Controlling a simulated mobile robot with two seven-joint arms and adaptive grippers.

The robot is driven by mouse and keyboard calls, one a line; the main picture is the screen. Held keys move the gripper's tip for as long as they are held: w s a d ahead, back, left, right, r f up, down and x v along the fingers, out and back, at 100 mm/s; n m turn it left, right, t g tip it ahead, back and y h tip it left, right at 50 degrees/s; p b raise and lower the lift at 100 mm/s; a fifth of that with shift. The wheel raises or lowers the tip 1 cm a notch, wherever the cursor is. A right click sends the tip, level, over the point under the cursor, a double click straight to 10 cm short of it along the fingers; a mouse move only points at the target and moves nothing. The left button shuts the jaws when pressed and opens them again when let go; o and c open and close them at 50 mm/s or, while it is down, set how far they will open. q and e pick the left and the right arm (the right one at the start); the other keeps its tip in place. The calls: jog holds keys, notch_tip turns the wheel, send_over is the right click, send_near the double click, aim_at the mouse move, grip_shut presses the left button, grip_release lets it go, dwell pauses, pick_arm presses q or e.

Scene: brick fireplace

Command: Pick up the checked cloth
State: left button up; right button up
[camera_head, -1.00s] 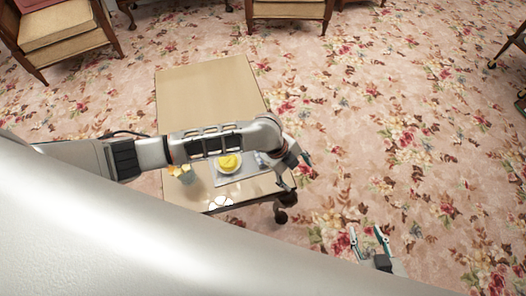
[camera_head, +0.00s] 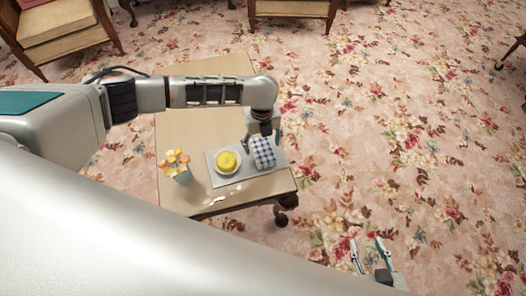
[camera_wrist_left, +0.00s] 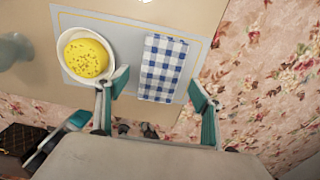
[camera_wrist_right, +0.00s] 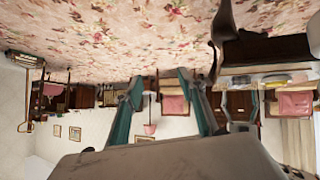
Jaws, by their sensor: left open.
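The blue-and-white checked cloth (camera_head: 262,153) lies folded on the right part of a grey placemat (camera_head: 222,180) on the table. It also shows in the left wrist view (camera_wrist_left: 164,60), lying flat as a narrow rectangle. My left gripper (camera_head: 262,136) is open, pointing down at the cloth's far end. In the left wrist view its fingers (camera_wrist_left: 158,86) stand apart on either side of the cloth, with nothing held. The gap in height between fingers and cloth cannot be told. My right gripper (camera_head: 367,245) is open and empty over the carpet, away from the table.
A white bowl with a yellow, speckled filling (camera_wrist_left: 88,58) stands close left of the cloth on the placemat. A vase with orange flowers (camera_head: 178,168) stands at the table's left. Cutlery (camera_head: 217,201) lies at the front. The wooden table's (camera_head: 185,128) far part looks bare.

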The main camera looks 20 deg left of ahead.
aim_at(262, 150)
pick_arm(q)
jog(key=f+b, duration=0.1)
jog(key=f, duration=0.2)
jog(key=shift+s+f, duration=0.2)
jog(key=shift+w+f, duration=0.15)
jog(key=shift+f, duration=0.35)
jog(key=shift+r, duration=0.1)
jog(key=c, duration=1.2)
pick_arm(e)
jog(key=shift+w+a+r, duration=0.25)
jog(key=shift+w+r, duration=0.05)
jog(key=shift+w, duration=0.2)
pick_arm(q)
jog(key=shift+r, duration=0.15)
